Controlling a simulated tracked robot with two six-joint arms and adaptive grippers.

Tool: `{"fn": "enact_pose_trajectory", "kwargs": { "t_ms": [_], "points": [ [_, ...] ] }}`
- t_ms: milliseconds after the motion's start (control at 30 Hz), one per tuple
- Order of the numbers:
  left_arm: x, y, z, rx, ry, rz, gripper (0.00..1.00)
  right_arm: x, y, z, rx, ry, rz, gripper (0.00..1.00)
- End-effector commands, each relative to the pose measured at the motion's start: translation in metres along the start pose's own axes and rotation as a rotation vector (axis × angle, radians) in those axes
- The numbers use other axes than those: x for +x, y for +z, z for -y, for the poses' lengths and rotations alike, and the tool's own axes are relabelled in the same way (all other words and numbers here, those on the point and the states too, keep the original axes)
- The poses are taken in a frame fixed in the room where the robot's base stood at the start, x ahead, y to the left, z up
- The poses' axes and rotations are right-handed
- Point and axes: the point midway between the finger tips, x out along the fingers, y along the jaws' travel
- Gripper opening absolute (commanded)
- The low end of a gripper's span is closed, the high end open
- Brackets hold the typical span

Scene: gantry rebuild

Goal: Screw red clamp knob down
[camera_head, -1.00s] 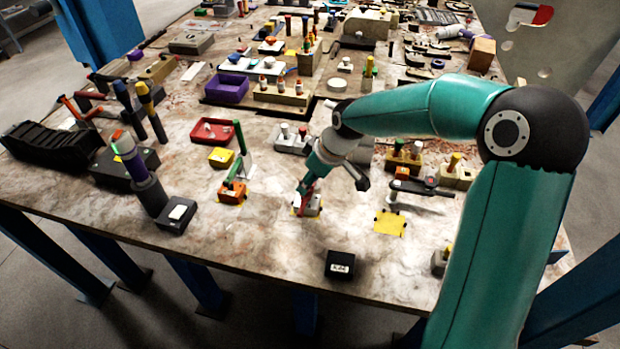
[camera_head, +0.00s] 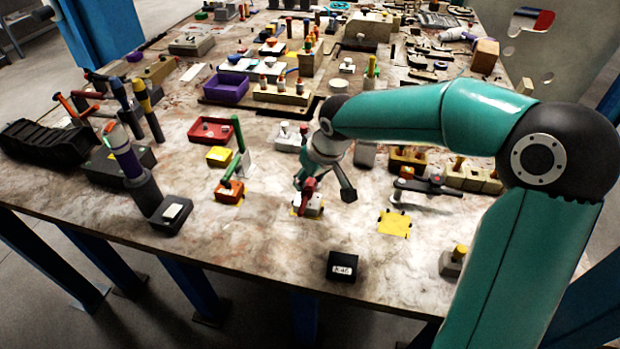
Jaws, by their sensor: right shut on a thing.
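The red clamp knob (camera_head: 308,188) shows as a small red part at the front middle of the table. It sits over a small grey block (camera_head: 312,207) on a yellow patch. My right gripper (camera_head: 306,182) comes down from above and is shut on the red clamp knob. Its wrist and fingers partly hide the knob, so the thread beneath is too small to see. My left gripper is not in view.
An orange block with a green lever (camera_head: 229,191) stands just left. A yellow square mat (camera_head: 394,223) lies to the right, with a dark arm-like fixture (camera_head: 430,187) behind it. A black labelled box (camera_head: 342,266) sits near the front edge.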

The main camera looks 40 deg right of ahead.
Motion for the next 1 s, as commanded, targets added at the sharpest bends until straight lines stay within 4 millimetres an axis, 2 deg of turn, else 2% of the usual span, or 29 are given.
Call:
{"fn": "enact_pose_trajectory", "kwargs": {
  "t_ms": [33,133,433,567,767,1000],
  "points": [
    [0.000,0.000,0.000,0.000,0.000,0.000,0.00,-0.001,-0.001,0.000,0.000,0.000,-0.002,0.44],
    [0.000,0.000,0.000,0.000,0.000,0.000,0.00,-0.001,-0.001,0.000,0.000,0.000,-0.002,0.59],
    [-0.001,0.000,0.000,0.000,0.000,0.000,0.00,-0.001,-0.001,0.000,-0.001,0.000,-0.001,0.59],
    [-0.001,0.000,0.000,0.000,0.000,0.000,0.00,-0.008,-0.002,0.000,-0.002,0.000,-0.004,0.59],
    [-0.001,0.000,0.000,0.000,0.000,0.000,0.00,-0.039,-0.002,0.000,-0.001,0.000,-0.007,0.59],
    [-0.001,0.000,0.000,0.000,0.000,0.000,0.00,-0.087,-0.002,0.001,-0.001,-0.001,-0.006,0.59]
  ]
}}
